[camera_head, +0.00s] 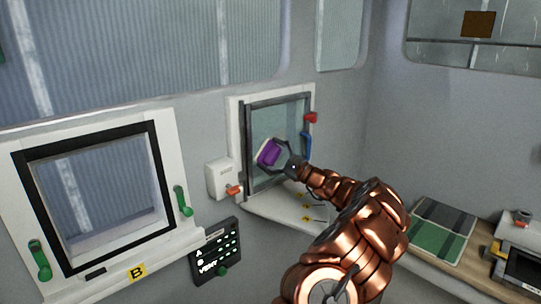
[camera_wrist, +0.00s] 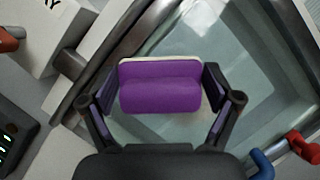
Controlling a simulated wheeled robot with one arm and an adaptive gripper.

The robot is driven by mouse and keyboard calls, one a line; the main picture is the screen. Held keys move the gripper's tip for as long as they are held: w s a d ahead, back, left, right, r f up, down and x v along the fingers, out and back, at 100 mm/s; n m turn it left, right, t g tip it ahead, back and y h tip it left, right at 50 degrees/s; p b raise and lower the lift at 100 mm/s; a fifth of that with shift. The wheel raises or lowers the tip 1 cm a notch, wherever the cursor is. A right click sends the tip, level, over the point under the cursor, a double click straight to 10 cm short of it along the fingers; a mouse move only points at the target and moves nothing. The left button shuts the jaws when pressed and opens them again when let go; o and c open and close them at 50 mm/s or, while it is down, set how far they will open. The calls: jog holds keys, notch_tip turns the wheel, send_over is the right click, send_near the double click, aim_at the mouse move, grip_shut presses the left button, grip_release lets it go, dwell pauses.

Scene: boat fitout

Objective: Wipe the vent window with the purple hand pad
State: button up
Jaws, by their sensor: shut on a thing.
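My gripper (camera_head: 279,158) is shut on the purple hand pad (camera_head: 268,152). In the wrist view the pad (camera_wrist: 160,88) sits between the two dark fingers of my gripper (camera_wrist: 162,92), with a pale edge along its far side. The pad is in front of the glass of a small dark-framed window (camera_head: 247,150) in a white surround, which I take for the vent window. The glass fills the background of the wrist view (camera_wrist: 250,75). I cannot tell whether the pad touches the glass. My arm hides the lower right of this window.
A white box with a red lever (camera_head: 220,179) is left of the window. Red (camera_head: 310,118) and blue (camera_head: 306,145) handles are at its right edge. A larger window marked B (camera_head: 137,272) and a lit panel (camera_head: 216,252) stand left.

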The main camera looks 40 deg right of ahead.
aim_at(283, 138)
jog(key=shift+w, duration=0.45)
jog(key=shift+s+d+p, duration=0.2)
jog(key=shift+d+p, duration=0.4)
jog(key=shift+d, duration=1.35)
jog(key=shift+w+d, duration=0.15)
jog(key=shift+d, duration=3.8)
jog(key=shift+w+d, duration=0.1)
jog(key=shift+r, duration=0.1)
